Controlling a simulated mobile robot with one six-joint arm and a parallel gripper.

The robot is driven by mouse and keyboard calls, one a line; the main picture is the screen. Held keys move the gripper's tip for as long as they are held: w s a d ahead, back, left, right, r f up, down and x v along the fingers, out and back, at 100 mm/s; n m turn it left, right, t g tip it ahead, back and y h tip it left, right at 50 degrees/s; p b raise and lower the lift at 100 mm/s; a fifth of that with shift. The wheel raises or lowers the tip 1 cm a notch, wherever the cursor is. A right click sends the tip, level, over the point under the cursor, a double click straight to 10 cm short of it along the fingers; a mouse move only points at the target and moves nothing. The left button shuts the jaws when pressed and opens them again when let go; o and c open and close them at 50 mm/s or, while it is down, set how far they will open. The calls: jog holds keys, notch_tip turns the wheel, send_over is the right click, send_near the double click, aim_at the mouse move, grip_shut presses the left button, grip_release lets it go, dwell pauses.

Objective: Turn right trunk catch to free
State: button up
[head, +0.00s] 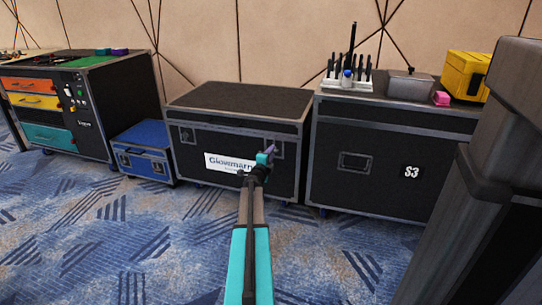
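The black trunk (240,97) stands on the floor in the middle of the head view, lid down, with grey edges and a white "Glowmarn…" label (222,163) on its front. Its left catch (187,134) shows clear of my arm. The right catch (278,148) is on the right of the front face, partly hidden behind my gripper. My gripper (270,151) is at the end of my outstretched arm, in front of or at the right catch. Its fingers are too small to tell whether they are open, shut or touching the catch.
A blue case (143,150) stands left of the trunk, and a drawer cabinet (45,102) with coloured fronts farther left. A black "S3" case (385,185) stands close on the right, carrying a pen rack (347,82) and a yellow box (466,75). The carpet (150,235) in front is clear.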

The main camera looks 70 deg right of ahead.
jog(key=shift+d, duration=0.4)
jog(key=shift+c, duration=0.4)
grip_shut()
